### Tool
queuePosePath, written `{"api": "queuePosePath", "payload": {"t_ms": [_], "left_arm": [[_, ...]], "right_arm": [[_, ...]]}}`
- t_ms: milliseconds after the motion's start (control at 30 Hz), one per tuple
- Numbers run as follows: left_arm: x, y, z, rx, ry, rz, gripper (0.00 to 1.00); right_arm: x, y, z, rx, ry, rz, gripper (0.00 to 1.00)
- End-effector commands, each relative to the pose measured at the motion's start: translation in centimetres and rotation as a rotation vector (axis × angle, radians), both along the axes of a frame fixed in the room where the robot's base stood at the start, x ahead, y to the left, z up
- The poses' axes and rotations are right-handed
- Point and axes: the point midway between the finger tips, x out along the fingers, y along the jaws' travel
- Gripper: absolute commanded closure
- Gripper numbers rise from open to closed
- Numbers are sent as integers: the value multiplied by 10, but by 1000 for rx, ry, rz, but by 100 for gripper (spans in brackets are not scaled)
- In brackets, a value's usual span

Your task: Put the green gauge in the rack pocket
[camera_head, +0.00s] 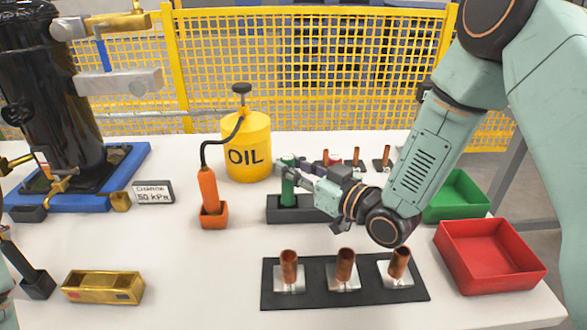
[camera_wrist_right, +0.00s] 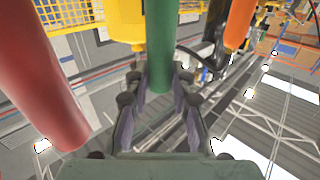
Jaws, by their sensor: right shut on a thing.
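The green gauge (camera_head: 288,193) is an upright green cylinder in the head view. My right gripper (camera_head: 284,168) is shut on its upper part, coming from the right. In the right wrist view the green gauge (camera_wrist_right: 159,45) stands between the two fingers (camera_wrist_right: 158,100). The dark rack (camera_head: 314,214) is a low block on the table. The gauge's lower end meets the rack's left part in the head view; I cannot tell whether it is inside a pocket or just above it.
The yellow oil can (camera_head: 247,150) and an orange tool (camera_head: 209,190) in its holder stand left of the rack. In front is a black plate (camera_head: 318,298) with copper tubes. A red bin (camera_head: 490,256) and green bin (camera_head: 457,196) stand right. A red cylinder (camera_wrist_right: 38,75) is close in the wrist view.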

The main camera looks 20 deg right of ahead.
Motion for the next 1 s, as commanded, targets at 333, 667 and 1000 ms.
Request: {"api": "queuePosePath", "payload": {"t_ms": [333,667,1000], "left_arm": [[0,0,-2,0,0,0,49],[0,0,-2,0,0,0,49],[0,0,7,0,0,0,49]], "right_arm": [[0,0,-4,0,1,0,64],[0,0,-4,0,0,0,54],[-16,-11,1,6,4,-4,54]]}}
